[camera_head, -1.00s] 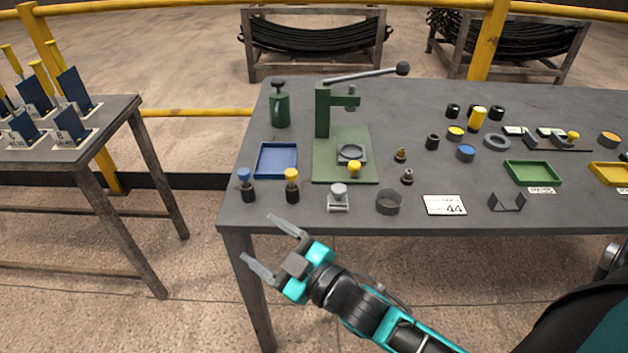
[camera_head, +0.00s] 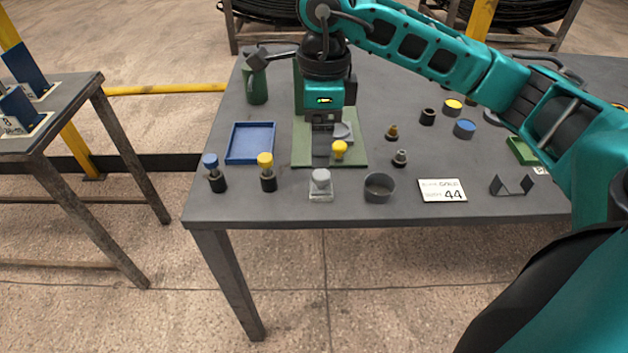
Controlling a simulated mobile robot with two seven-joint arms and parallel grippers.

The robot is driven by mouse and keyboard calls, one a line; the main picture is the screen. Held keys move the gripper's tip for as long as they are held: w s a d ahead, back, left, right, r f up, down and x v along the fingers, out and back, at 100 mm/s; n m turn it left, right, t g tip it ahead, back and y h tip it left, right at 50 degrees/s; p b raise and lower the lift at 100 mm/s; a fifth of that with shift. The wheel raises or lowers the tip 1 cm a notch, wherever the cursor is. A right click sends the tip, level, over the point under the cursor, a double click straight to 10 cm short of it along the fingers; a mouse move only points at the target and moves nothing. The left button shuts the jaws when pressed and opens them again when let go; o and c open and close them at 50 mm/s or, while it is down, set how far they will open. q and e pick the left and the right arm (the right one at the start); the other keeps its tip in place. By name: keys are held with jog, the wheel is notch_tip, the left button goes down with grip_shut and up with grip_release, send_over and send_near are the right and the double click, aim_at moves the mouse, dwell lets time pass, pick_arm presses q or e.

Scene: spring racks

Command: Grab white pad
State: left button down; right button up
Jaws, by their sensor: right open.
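A pale grey-white knobbed piece (camera_head: 320,184) stands upright on a small light base near the table's front edge; it is the closest match to the white pad. My right gripper (camera_head: 323,140) hangs down over the green press base (camera_head: 302,155), behind that piece and apart from it. Its fingers are partly lost against the press, and it is open. A yellow-topped piece (camera_head: 339,150) and a grey ring (camera_head: 343,131) are close by it. My left gripper is not in view.
A blue tray (camera_head: 250,143), a blue-topped piece (camera_head: 214,173) and a yellow-topped piece (camera_head: 267,172) stand to the left. A dark ring cup (camera_head: 379,188) and a white card (camera_head: 442,190) marked 44 are to the right. My right arm covers much of the back right.

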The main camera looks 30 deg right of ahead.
aim_at(321, 174)
jog(key=shift+w+d+f, duration=0.1)
jog(key=shift+d+f, duration=0.1)
jog(key=shift+d, duration=0.25)
notch_tip(321, 174, down, 6)
jog(key=shift+r+b, duration=0.15)
jog(key=shift+b, duration=0.2)
jog(key=f, duration=0.6)
jog(key=shift+w+d+f, duration=0.1)
jog(key=shift+w+f, duration=0.1)
jog(key=shift+w, duration=0.15)
jog(key=c, duration=1.2)
jog(key=shift+o, duration=0.2)
jog(key=shift+r, duration=0.1)
